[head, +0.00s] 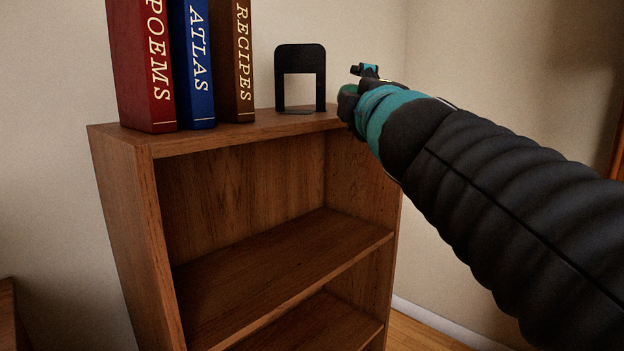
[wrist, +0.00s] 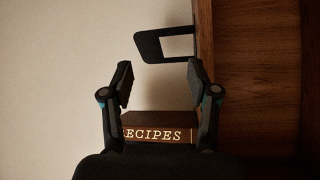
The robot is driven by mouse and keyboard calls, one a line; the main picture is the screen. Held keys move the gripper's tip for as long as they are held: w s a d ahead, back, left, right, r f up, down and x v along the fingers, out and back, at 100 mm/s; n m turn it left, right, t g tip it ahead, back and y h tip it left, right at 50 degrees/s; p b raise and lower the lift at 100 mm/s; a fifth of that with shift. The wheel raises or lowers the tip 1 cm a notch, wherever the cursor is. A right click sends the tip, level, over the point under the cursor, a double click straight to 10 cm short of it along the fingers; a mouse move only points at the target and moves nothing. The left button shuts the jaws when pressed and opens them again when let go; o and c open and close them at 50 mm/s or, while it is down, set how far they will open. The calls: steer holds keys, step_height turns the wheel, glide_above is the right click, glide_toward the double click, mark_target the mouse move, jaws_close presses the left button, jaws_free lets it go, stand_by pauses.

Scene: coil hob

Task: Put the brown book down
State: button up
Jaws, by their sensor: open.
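The brown book (head: 244,60), lettered RECIPES, stands upright on top of the bookcase, right of the blue book in the head view. Its lettered spine also shows in the wrist view (wrist: 158,134), in line between my two fingers, its lower part hidden by the gripper body. My gripper (head: 357,80) is right of the brown book and the bookend in the head view, apart from the book and partly hidden by my arm. In the wrist view my gripper (wrist: 160,77) has its fingers spread, with nothing held between the fingertips.
A black bookend (head: 300,77) stands on the bookcase top (head: 200,136), right of the brown book with a gap between. The blue ATLAS book (head: 196,65) and red POEMS book (head: 143,70) stand to its left. Open shelves are below; walls rise behind and right.

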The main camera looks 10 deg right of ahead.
steer(key=s+d+f+m+g+h, duration=0.25)
steer(key=f+m+g, duration=0.35)
steer(key=f, duration=0.8)
steer(key=s+a+f+m+g+y, duration=0.1)
steer(key=s+a+f+m+g, duration=0.1)
steer(key=s+f, duration=0.3)
steer(key=s+a+f+m+g+y, duration=0.1)
steer(key=s+f+m+g+y, duration=0.1)
steer(key=f, duration=1.1)
steer(key=s+a+f+m+g+y, duration=0.1)
steer(key=s+f+m+g, duration=0.3)
steer(key=s+f, duration=0.4)
steer(key=shift+s+a+f+m, duration=0.4)
steer(key=shift+a+m, duration=0.4)
